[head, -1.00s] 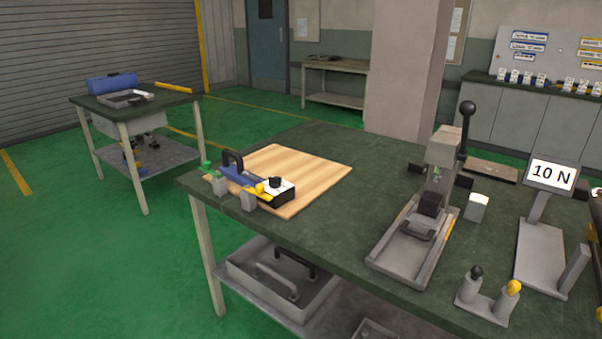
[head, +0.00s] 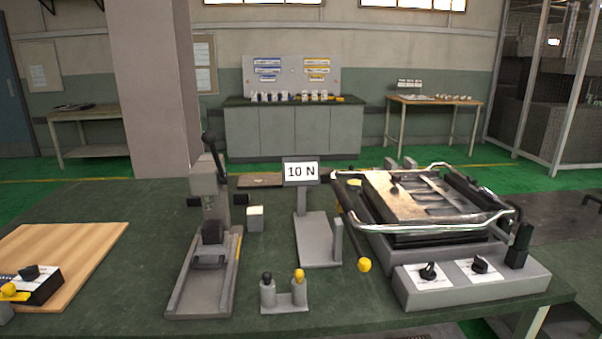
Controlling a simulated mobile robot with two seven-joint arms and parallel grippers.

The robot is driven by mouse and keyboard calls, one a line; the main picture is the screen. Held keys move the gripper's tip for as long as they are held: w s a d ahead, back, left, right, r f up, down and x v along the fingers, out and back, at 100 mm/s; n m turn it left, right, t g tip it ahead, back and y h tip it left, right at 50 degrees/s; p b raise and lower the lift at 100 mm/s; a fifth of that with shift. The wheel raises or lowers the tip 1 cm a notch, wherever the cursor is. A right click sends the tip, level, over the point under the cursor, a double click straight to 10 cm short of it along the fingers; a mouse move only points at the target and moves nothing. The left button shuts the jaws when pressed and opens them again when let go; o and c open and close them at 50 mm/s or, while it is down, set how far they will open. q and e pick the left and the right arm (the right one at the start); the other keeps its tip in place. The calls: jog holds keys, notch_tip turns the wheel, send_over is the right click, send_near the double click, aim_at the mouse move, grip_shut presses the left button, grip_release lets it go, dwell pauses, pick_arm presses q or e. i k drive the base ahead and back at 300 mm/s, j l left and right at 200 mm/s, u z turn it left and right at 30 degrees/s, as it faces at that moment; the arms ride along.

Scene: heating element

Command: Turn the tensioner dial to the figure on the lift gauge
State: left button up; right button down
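The lift gauge (head: 301,172) stands on the green table in the middle of the head view, and its white display reads "10 N". A black dial (head: 30,272) sits on a small box with a white plate and a yellow pointer at the far left, on the edge of the wooden board; I take it for the tensioner dial. Its markings are too small to read, and the left part of the box is cut off by the frame. Neither of my grippers shows in the head view.
A wooden board (head: 75,250) lies at the left. A grey lever press (head: 208,230) and a holder with black and yellow knobs (head: 284,292) stand mid-table. At the right is a large heating unit (head: 435,215) behind a two-knob control box (head: 470,280). Dark tabletop shows between them.

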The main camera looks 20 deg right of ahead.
aim_at(29, 273)
jog(key=i+j, duration=0.1)
jog(key=j, duration=0.3)
jog(key=i+j, duration=0.15)
jog(key=j, duration=0.3)
jog(key=i+j, duration=0.1)
jog(key=j, duration=0.3)
jog(key=i+j, duration=0.15)
jog(key=j, duration=0.3)
